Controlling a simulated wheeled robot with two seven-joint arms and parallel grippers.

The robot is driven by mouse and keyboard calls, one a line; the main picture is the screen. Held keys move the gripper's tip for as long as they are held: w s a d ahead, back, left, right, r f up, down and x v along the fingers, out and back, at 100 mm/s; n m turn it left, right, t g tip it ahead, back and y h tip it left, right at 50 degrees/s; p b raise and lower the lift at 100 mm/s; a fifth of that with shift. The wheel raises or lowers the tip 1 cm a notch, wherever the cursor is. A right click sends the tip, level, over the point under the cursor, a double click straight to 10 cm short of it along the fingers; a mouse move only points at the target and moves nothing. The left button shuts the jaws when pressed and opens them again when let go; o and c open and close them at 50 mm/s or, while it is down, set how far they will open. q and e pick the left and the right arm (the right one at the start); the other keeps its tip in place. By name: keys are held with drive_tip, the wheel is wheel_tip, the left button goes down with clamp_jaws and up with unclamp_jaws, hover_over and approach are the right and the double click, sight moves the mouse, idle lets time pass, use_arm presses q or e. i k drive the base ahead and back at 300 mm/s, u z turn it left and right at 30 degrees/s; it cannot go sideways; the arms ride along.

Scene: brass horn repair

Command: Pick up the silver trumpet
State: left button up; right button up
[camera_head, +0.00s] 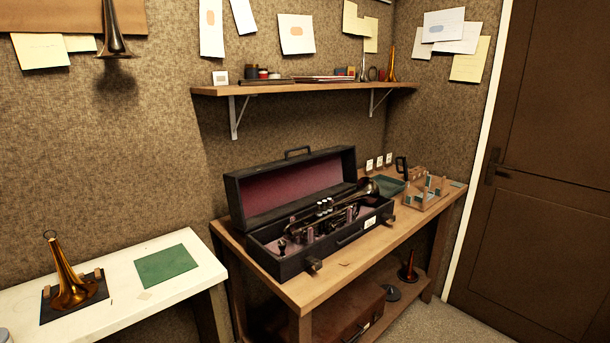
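A trumpet (326,208) lies in an open black case (276,262) with a dark red lining, on the wooden table. It looks dark silver with brassy reflections, and its bell (388,187) points to the right. Its several pale valve caps face up, and its lower side is partly hidden by the case's front wall. The case lid (300,184) stands open behind it. Neither of my grippers is in view.
A white table (205,285) at the left holds a brass bell part (72,284) and a green mat (167,266). A wooden rack (432,196) and green tray (382,185) stand right of the case. A shelf (300,90) hangs above. A closed door (545,180) is at the right.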

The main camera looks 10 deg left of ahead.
sight(368, 191)
drive_tip(key=z, duration=1.4)
drive_tip(key=i, duration=3.2)
drive_tip(key=u, duration=2.45)
